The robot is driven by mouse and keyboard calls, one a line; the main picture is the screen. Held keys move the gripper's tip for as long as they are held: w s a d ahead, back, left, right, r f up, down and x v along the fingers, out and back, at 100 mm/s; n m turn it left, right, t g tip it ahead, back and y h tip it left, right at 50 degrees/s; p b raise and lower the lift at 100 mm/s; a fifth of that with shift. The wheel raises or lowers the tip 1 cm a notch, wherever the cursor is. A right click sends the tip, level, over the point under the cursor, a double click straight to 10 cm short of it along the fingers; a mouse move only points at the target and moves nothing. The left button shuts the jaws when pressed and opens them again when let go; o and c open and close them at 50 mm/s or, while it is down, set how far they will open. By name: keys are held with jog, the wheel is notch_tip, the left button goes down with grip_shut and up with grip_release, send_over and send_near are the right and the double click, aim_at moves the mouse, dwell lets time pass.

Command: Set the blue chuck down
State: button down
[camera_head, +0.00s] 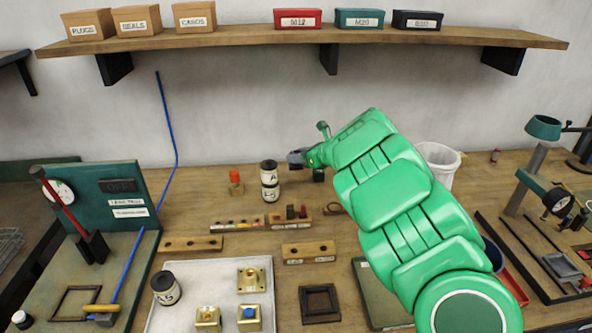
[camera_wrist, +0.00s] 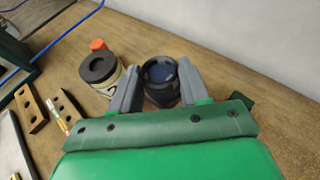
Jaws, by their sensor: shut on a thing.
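In the head view the chuck is mostly hidden by the gripper. I cannot tell whether its underside touches the bench.
A small-parts rack (camera_head: 237,224) and a white bin (camera_head: 438,163) are nearby. Bare bench (camera_head: 205,200) lies left.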

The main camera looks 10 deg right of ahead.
jog(key=w+f, duration=0.2)
jog(key=shift+w+a, duration=0.1)
jog(key=shift+w, duration=0.25)
jog(key=shift+w+a+f, duration=0.1)
jog(key=shift+w+f, duration=0.85)
jog(key=shift+f, duration=0.2)
jog(key=shift+w+f, duration=0.9)
jog(key=shift+f, duration=0.2)
jog(key=shift+w+f, duration=0.1)
jog(key=shift+f, duration=1.5)
jog(key=shift+f, duration=0.1)
jog(key=c, duration=0.5)
grip_release()
jog(key=shift+c, duration=0.2)
jog(key=v, duration=1.2)
